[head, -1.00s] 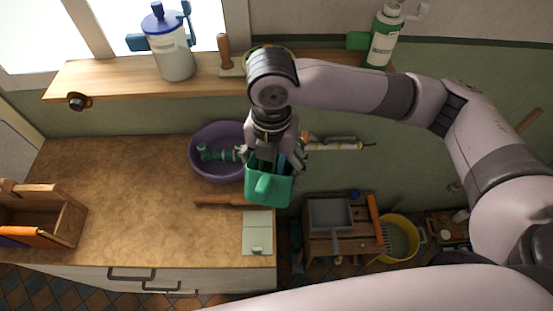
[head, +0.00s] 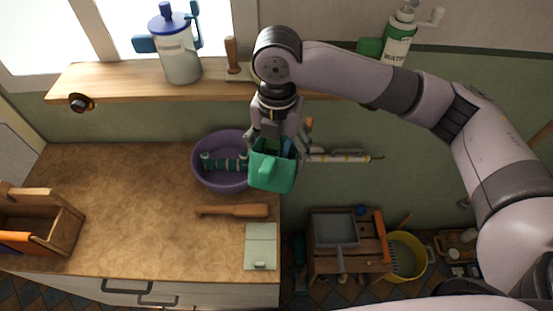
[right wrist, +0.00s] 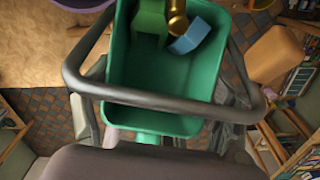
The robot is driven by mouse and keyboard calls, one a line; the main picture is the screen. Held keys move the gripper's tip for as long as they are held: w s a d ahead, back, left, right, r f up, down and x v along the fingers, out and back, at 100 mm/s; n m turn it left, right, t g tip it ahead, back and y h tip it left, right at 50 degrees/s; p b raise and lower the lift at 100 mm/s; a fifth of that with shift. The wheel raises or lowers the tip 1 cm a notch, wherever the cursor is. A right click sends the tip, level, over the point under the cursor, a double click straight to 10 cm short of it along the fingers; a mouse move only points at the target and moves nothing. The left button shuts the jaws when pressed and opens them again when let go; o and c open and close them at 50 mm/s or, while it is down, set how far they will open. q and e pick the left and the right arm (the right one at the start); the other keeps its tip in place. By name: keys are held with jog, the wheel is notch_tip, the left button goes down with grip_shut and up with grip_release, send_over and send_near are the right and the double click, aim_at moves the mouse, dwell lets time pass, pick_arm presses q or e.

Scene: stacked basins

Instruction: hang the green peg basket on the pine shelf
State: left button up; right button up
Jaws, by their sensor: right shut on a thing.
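The green basket (head: 272,172) hangs in the air in front of the right end of the counter, below my right gripper (head: 276,138). The gripper is shut at the basket's upper part; the exact grip is hidden. In the right wrist view the open basket (right wrist: 160,80) holds a green piece (right wrist: 150,18), a gold piece (right wrist: 178,18) and a blue piece (right wrist: 190,36). A dark grey curved bar (right wrist: 160,103) crosses in front of it. The pine shelf (head: 130,83) runs along the wall under the window, above and behind the basket. My left gripper is not in view.
A purple basin (head: 208,180) with a teal pipe piece stands on the counter beside the basket. A blue-lidded jug (head: 180,55) and a wooden-handled tool (head: 232,55) stand on the shelf. A white-and-green bottle (head: 397,45) is at the right. A wooden club (head: 232,211) lies on the counter.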

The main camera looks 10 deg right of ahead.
aim_at(277, 143)
jog(key=shift+w+d+f+b, duration=0.1)
jog(key=shift+w+d+b, duration=0.1)
jog(key=shift+w+b, duration=0.7)
jog(key=shift+w+d+f+b, duration=0.1)
jog(key=shift+w+d+b, duration=0.1)
jog(key=shift+w+b, duration=0.65)
jog(key=shift+w+r+p, duration=0.1)
jog(key=shift+w+p, duration=0.35)
jog(key=shift+p, duration=0.1)
jog(key=shift+w+d+f, duration=0.1)
jog(key=shift+w+f, duration=0.15)
jog(key=shift+w, duration=0.15)
jog(key=shift+f+p, duration=0.15)
jog(key=shift+p, duration=0.45)
jog(key=o, duration=1.2)
jog(key=shift+o, duration=0.2)
